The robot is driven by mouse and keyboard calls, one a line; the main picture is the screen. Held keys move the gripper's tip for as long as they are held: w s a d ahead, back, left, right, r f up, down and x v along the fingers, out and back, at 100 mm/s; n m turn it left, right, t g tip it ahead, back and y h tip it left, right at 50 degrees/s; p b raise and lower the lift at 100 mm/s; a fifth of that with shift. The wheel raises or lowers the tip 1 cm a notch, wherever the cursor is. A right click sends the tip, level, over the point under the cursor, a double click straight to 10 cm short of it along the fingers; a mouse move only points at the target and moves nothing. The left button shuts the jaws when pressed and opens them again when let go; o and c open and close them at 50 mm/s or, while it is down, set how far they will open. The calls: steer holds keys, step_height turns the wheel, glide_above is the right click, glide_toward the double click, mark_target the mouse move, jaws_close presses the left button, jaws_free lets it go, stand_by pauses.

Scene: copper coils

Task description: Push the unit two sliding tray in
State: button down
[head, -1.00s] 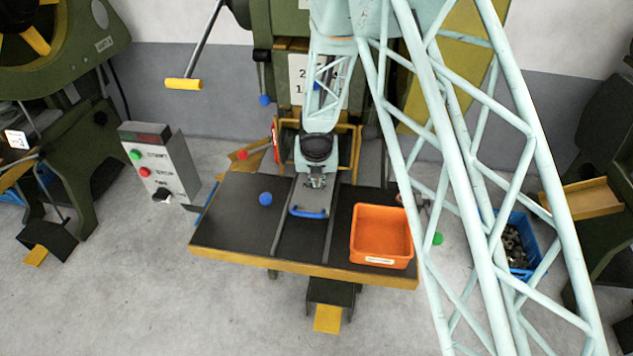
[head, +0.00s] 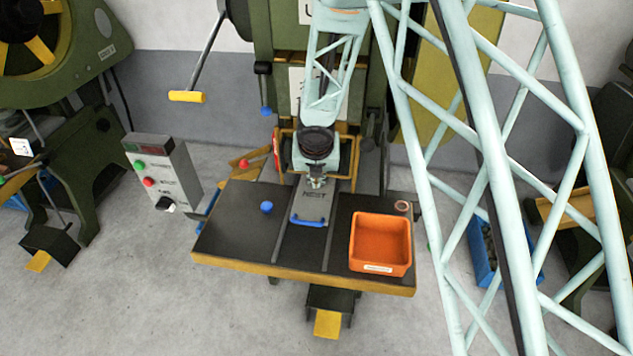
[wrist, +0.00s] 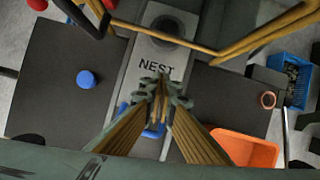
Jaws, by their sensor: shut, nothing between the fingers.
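The sliding tray is a grey plate marked NEST (head: 311,207) between two rails on the dark press table (head: 228,225). Its blue handle (head: 308,224) faces the table's front edge. In the wrist view the tray (wrist: 141,66) runs back to a dark round recess, and the handle is partly hidden behind my fingers. My gripper (head: 316,182) is shut and empty, pointing down over the tray behind the handle. In the wrist view my fingertips (wrist: 161,88) are together just below the NEST lettering. I cannot tell whether they touch the tray.
An orange bin (head: 380,243) stands right of the tray, with a copper ring (head: 402,206) behind it. A blue knob (head: 266,207) is left of the tray. Yellow guard bars (wrist: 262,35) stand near my wrist. A control box (head: 161,171) stands left of the table.

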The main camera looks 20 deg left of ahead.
steer(key=shift+s+d+r, duration=0.1)
steer(key=shift+s+r, duration=0.1)
steer(key=shift+r, duration=0.2)
